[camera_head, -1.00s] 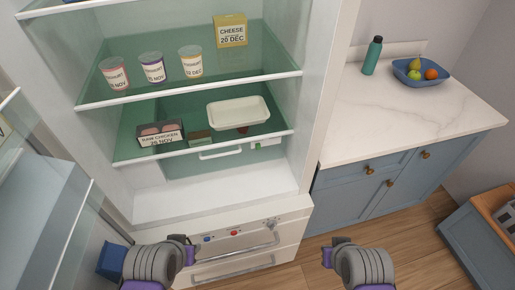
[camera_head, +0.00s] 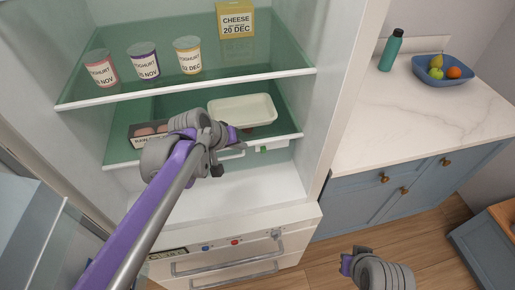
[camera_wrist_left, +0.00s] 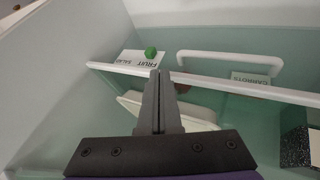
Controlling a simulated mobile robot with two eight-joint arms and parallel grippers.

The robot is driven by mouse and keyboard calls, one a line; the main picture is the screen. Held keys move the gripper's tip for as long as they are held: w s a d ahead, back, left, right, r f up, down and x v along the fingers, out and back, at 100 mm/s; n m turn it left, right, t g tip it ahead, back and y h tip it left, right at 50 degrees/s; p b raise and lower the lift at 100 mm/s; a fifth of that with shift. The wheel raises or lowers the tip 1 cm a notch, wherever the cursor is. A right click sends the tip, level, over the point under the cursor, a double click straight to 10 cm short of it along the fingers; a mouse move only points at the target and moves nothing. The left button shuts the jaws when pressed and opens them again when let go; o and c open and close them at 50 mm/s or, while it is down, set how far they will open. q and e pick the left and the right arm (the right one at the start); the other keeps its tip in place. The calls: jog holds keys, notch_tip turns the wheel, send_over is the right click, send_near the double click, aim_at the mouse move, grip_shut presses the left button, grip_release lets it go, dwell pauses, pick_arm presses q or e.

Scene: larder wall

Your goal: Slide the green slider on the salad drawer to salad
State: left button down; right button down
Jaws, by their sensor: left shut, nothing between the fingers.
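The salad drawer (camera_head: 281,143) is the green-tinted drawer under the fridge's lower shelf, with a white bar handle (camera_wrist_left: 230,57). Beside the handle is a white plate (camera_wrist_left: 128,62) marked SALAD and FRUIT. The green slider (camera_wrist_left: 151,51) is at the FRUIT end; it also shows small in the head view (camera_head: 263,150). My left gripper (camera_head: 218,172) is in front of the drawer, left of the slider in the head view. In the left wrist view its fingers (camera_wrist_left: 158,75) are shut and empty, apart from the slider. My right gripper (camera_head: 346,263) is low, over the floor.
A white tray (camera_head: 243,110) and a raw chicken box (camera_head: 143,131), partly behind my left arm, are on the shelf above. Yoghurts (camera_head: 143,62) and cheese (camera_head: 236,20) stand higher. The open fridge door (camera_head: 28,215) is at left, a counter (camera_head: 425,110) at right.

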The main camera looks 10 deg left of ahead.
aim_at(263, 150)
pick_arm(q)
jog(key=shift+s, duration=0.15)
jog(key=x, duration=1)
jog(key=shift+b, duration=0.35)
jog(key=w+d, duration=0.3)
jog(key=d, duration=0.3)
jog(key=shift+d, duration=0.25)
jog(key=shift+r, duration=0.15)
